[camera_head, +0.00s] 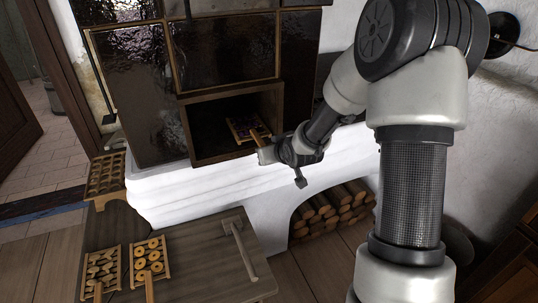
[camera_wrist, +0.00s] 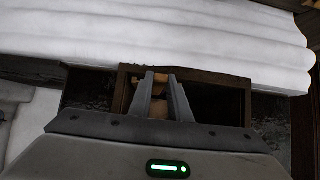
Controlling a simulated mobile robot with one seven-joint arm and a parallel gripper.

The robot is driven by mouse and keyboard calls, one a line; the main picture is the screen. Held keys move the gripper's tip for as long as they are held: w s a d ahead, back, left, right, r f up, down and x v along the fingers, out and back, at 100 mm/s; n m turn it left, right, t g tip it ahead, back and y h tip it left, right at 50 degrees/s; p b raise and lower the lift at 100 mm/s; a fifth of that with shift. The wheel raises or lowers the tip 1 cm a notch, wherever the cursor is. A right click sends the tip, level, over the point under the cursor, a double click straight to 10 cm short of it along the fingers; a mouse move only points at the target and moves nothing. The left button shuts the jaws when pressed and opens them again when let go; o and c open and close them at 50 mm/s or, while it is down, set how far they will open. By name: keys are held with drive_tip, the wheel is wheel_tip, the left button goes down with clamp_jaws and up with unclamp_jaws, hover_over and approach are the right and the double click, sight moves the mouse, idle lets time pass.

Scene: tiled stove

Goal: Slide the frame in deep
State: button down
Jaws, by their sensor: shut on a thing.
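The frame (camera_head: 240,131) is a small wooden rack with a handle and dark pieces on it. It lies inside the dark opening of the tiled stove (camera_head: 187,130), tilted a little in the picture. My gripper (camera_head: 264,146) is at the mouth of the opening, shut on the frame's handle (camera_head: 256,134). In the wrist view my two fingers (camera_wrist: 160,98) close around the wooden handle (camera_wrist: 155,78) in front of the opening (camera_wrist: 215,98). Most of the frame is hidden there by my fingers, and the depth of the opening is too dark to tell.
A white ledge (camera_head: 165,190) runs below the opening. Another rack (camera_head: 106,174) stands left of the ledge. Firewood (camera_head: 330,212) fills the arch below.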

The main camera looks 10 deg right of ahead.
sight(258, 137)
drive_tip(key=shift+w+a+b, duration=0.2)
drive_tip(key=shift+w+a, duration=0.1)
drive_tip(key=shift+w, duration=1.15)
drive_tip(key=shift+w+a+b, duration=0.25)
drive_tip(key=shift+w, duration=1.2)
drive_tip(key=shift+w+a+b, duration=0.2)
drive_tip(key=shift+w+a, duration=0.1)
drive_tip(key=shift+w, duration=1.15)
drive_tip(key=c, duration=1.6)
unclamp_jaws()
drive_tip(key=shift+o, duration=0.2)
drive_tip(key=shift+s, duration=0.1)
drive_tip(key=p+v, duration=0.5)
drive_tip(key=v, duration=1.2)
drive_tip(key=shift+p, duration=0.4)
drive_tip(key=shift+s+r, duration=0.15)
drive_tip(key=shift+r, duration=0.1)
